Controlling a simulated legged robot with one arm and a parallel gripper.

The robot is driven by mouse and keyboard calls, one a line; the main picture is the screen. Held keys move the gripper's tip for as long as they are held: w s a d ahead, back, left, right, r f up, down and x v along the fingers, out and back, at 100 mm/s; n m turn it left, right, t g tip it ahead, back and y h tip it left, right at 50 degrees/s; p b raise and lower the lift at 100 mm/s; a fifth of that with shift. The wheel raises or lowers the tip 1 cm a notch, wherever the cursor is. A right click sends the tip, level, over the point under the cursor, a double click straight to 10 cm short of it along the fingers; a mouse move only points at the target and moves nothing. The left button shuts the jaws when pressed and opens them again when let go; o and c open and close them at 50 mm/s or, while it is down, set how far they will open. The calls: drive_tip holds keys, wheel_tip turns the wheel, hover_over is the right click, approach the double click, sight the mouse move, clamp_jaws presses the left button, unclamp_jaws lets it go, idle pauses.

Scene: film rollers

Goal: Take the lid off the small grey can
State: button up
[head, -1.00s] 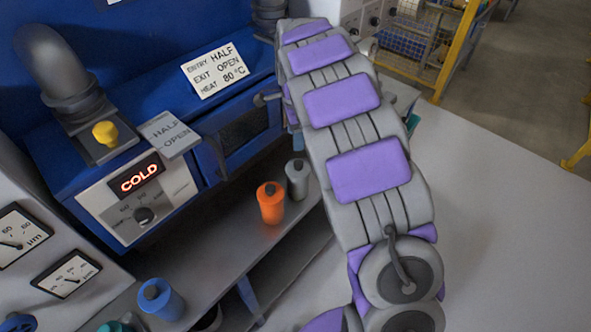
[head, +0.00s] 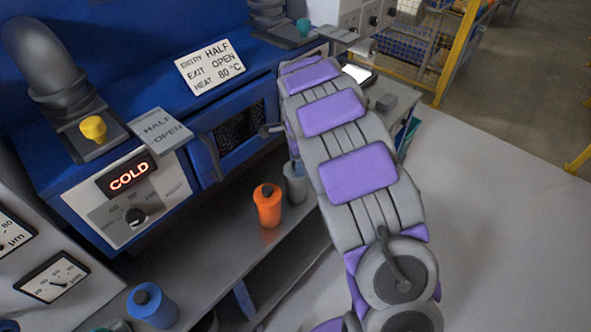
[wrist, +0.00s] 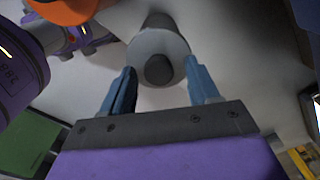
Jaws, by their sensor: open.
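The small grey can (head: 296,186) stands on the grey shelf, just right of an orange can. Its top is partly covered by my arm and a blue finger in the head view. In the wrist view the can (wrist: 172,42) shows end-on, with a dark round knob on its lid. My gripper (wrist: 160,68) is open, with one blue finger on each side of the lid and the knob between them. I cannot tell whether the fingers touch the can.
The orange can (head: 267,206) stands close beside the grey can and shows at the wrist view's top left (wrist: 65,10). A blue can (head: 152,306) stands at the lower left. The blue machine (head: 150,60) rises behind the shelf (head: 200,255). Pale floor lies to the right.

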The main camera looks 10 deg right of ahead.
drive_tip(key=shift+d, duration=0.15)
drive_tip(key=c, duration=0.3)
drive_tip(key=shift+a, duration=0.2)
drive_tip(key=c, duration=0.6)
clamp_jaws()
drive_tip(key=shift+d+r, duration=0.1)
